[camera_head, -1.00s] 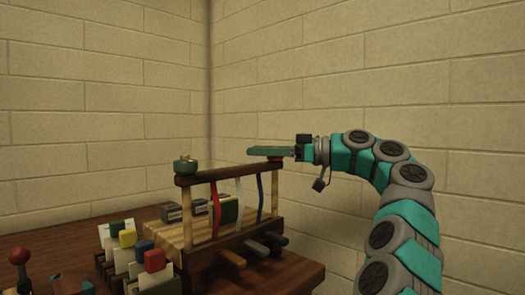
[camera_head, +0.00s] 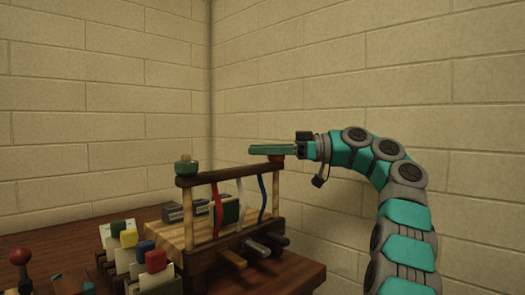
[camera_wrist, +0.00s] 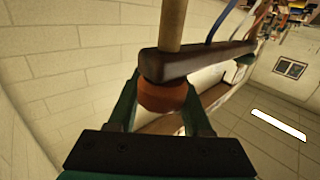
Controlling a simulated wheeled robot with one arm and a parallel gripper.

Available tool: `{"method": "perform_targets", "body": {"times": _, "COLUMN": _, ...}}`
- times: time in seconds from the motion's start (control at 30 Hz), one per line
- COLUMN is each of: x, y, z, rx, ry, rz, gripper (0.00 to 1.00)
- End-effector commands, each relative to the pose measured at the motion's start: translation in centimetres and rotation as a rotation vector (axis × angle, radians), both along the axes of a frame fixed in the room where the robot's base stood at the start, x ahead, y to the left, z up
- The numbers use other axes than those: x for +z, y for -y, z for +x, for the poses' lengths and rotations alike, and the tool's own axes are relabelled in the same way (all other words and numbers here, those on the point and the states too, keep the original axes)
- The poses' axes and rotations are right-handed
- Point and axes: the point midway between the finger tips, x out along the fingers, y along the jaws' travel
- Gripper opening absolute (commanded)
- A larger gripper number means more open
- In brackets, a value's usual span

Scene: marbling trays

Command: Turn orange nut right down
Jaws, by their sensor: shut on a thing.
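The orange nut (camera_wrist: 163,97) sits at the right end of the dark top bar of a wooden frame. In the wrist view it lies between the two fingers of my gripper (camera_wrist: 160,112), which is shut on it. In the head view my gripper (camera_head: 275,150) reaches in level from the right, and only a small reddish part of the nut (camera_head: 276,158) shows below the fingers. The dark bar (camera_head: 228,174) rests on light wooden posts. A green nut (camera_head: 186,167) sits on the bar's left end.
Red, white and blue strips (camera_head: 240,205) hang under the bar. Several coloured-topped blocks (camera_head: 155,261) and a red-knobbed stick (camera_head: 20,257) stand on the table (camera_head: 45,242) at the left. Dark and tan pegs (camera_head: 255,248) jut from the frame's base. A brick wall (camera_head: 350,100) stands behind.

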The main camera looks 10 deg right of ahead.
Motion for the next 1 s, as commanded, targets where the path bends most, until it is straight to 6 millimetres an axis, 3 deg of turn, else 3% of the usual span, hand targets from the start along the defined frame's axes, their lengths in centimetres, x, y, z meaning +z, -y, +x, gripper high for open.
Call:
{"method": "perform_targets", "body": {"times": 0.97, "x": -1.1, "y": 0.4, "z": -0.1, "rx": 0.061, "ry": -0.024, "rz": 0.016, "gripper": 0.00}}
{"method": "perform_targets", "body": {"times": 1.0, "x": -1.1, "y": 0.4, "z": -0.1, "rx": 0.060, "ry": -0.024, "rz": 0.016, "gripper": 0.53}}
